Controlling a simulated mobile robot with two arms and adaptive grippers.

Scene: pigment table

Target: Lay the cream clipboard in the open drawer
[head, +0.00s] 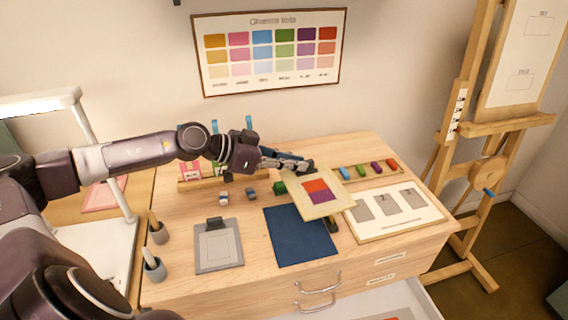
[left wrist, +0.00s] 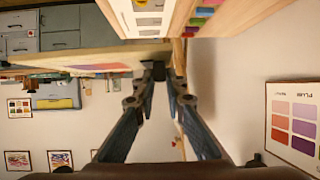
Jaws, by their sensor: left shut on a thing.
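My left gripper (head: 308,167) is shut on the cream clipboard (head: 338,207) by its far edge and holds it above the table. The clipboard carries a red and purple patch and is tilted in the head view. In the left wrist view the clipboard (left wrist: 75,60) shows nearly edge-on at the left of my left gripper (left wrist: 160,72). The open drawer (head: 425,305) is at the bottom right of the head view, cut off by the frame; something orange and grey shows inside it. My right gripper is not in view.
A dark blue mat (head: 298,240) lies below the clipboard. A grey clipboard (head: 218,247) lies left of it. A white board with grey squares (head: 395,212) lies to the right. Two cups (head: 154,268) stand at the left edge. An easel (head: 470,190) stands at the right.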

